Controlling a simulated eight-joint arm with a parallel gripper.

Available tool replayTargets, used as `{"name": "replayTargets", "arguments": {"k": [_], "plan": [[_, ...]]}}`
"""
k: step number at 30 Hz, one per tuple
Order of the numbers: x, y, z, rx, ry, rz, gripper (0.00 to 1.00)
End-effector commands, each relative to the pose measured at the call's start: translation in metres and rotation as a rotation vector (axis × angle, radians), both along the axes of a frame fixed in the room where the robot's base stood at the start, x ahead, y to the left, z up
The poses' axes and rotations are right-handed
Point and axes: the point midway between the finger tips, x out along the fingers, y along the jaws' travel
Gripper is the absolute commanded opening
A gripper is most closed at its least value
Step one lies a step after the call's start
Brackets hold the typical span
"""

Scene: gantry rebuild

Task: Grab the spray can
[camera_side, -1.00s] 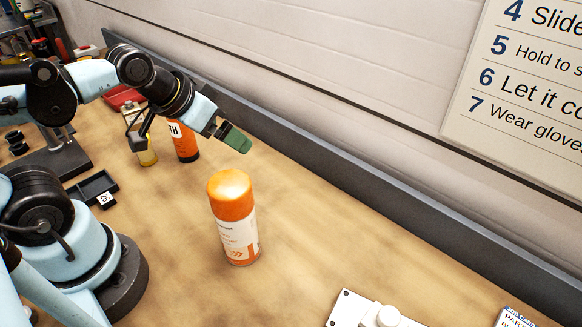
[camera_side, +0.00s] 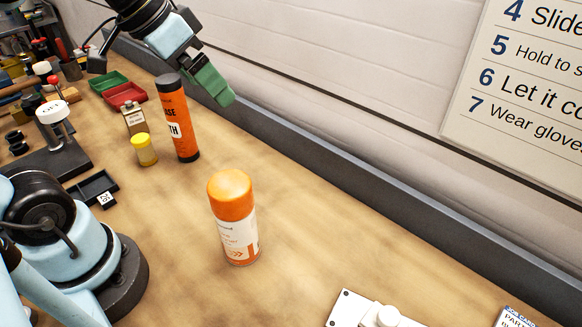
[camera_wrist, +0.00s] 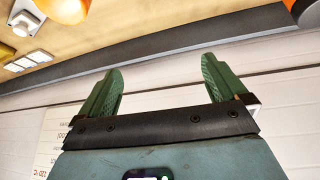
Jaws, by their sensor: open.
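The spray can (camera_side: 238,235), with an orange cap and a white and orange body, stands upright on the wooden bench in the side view. In the wrist view, an orange rounded part at the top edge (camera_wrist: 66,8) looks like its cap, mostly cut off. My gripper (camera_side: 222,95) is up at the back near the wall, above and behind the can and well apart from it. Its two green fingers (camera_wrist: 158,85) are spread with nothing between them in the wrist view.
An orange tube with black ends (camera_side: 177,118) stands behind the can, beside a yellow-capped jar (camera_side: 144,150) and a small labelled bottle (camera_side: 134,117). Red (camera_side: 124,95) and green trays lie farther back. A grey rail (camera_side: 360,175) runs along the wall.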

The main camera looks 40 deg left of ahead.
Motion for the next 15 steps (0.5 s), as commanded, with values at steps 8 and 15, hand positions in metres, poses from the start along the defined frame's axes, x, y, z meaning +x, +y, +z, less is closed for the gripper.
{"name": "replayTargets", "arguments": {"k": [8, 15], "plan": [[-0.025, -0.023, -0.019, -0.167, 0.059, -0.324, 0.99], [-0.048, -0.051, -0.004, -0.376, -0.167, -0.77, 0.99]]}}
